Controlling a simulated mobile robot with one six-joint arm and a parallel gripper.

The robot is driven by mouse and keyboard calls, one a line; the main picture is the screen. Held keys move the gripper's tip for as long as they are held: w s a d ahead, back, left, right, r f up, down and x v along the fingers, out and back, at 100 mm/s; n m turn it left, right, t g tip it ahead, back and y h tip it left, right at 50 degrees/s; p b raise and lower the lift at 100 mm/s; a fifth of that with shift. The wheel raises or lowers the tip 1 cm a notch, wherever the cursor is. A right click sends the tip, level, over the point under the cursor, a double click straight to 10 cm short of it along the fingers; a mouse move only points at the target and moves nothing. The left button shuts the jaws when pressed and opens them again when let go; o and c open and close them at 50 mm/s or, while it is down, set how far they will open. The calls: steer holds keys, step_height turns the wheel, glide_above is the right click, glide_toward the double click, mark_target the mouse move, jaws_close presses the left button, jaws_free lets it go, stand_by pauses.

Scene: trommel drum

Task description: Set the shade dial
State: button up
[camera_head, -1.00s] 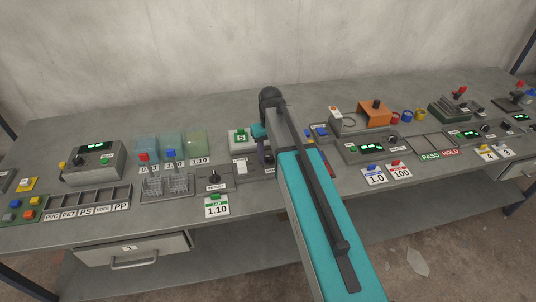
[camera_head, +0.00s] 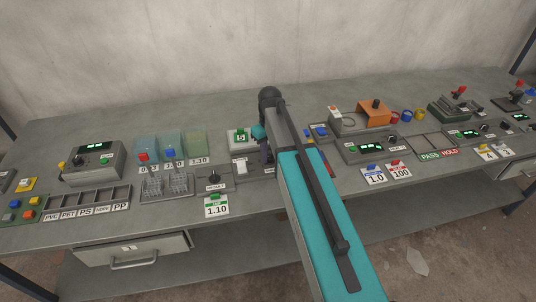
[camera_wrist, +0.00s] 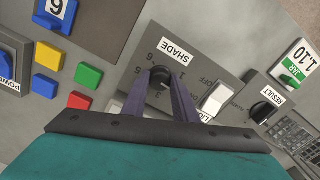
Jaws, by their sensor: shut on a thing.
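The shade dial (camera_wrist: 160,78) is a dark round knob on a grey panel, with a "SHADE" label (camera_wrist: 178,51) and numbers printed around it. My gripper (camera_wrist: 160,88) has its two purple fingers shut on the knob, one on each side. The fingers hide part of the knob, so I cannot tell which number it points to. In the head view my arm covers the dial, and only a bit of purple finger shows beside the teal wrist.
Beside the dial are a white light switch (camera_wrist: 215,99) and a black result knob (camera_wrist: 262,112). Red, green, yellow and blue blocks (camera_wrist: 88,75) lie on the other side. A green card marked 5 (camera_head: 241,136) stands behind the panel.

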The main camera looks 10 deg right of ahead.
mark_target(269, 156)
steer(key=n, duration=0.4)
steer(key=shift+n, duration=1.7)
steer(key=o, duration=1.1)
steer(key=shift+c, duration=0.2)
steer(key=shift+r, duration=0.2)
step_height(269, 156, up, 14)
steer(key=b, duration=0.2)
steer(key=shift+f+b, duration=0.25)
steer(key=shift+b, duration=0.05)
steer(key=shift+r, duration=0.1)
